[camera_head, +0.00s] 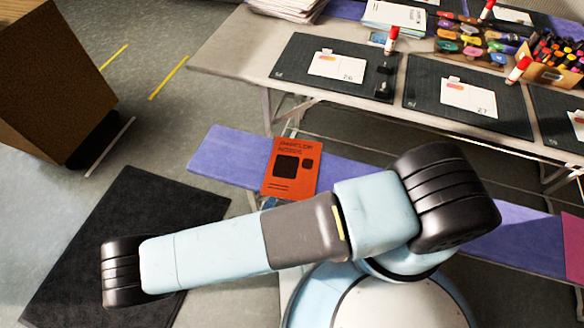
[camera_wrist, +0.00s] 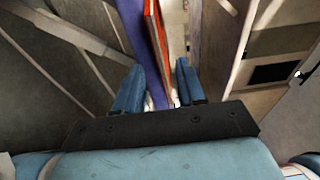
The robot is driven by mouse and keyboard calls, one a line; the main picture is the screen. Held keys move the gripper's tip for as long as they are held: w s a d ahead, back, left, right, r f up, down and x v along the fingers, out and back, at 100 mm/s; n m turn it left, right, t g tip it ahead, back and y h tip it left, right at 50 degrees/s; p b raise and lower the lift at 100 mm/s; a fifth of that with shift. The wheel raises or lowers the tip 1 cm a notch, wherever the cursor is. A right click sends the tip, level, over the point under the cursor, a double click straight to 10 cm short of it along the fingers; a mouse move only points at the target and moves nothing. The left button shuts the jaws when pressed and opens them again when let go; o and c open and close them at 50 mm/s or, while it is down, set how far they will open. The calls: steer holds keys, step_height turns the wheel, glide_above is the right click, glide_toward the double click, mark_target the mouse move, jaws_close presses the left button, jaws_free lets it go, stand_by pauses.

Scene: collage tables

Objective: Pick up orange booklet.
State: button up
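The orange booklet (camera_head: 289,168) with dark squares on its cover lies on a purple bench (camera_head: 227,153), near the bench's front edge, in the head view. My arm crosses just in front of it. In the wrist view the booklet (camera_wrist: 155,28) shows nearly edge-on as a thin orange strip beside the purple bench. My gripper (camera_wrist: 158,88) is open, with one blue finger on each side of the line of the booklet and bench edge. I cannot tell whether either finger touches the booklet. The gripper is mostly hidden in the head view.
A grey table (camera_head: 232,48) stands behind the bench, with dark mats, cards, red-capped markers and a pen box (camera_head: 552,68). A brown box-like thing (camera_head: 50,80) is at left. A dark floor mat (camera_head: 150,215) lies at lower left. A magenta item (camera_head: 574,245) lies at far right.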

steer(key=shift+x, duration=1.35)
jaws_close()
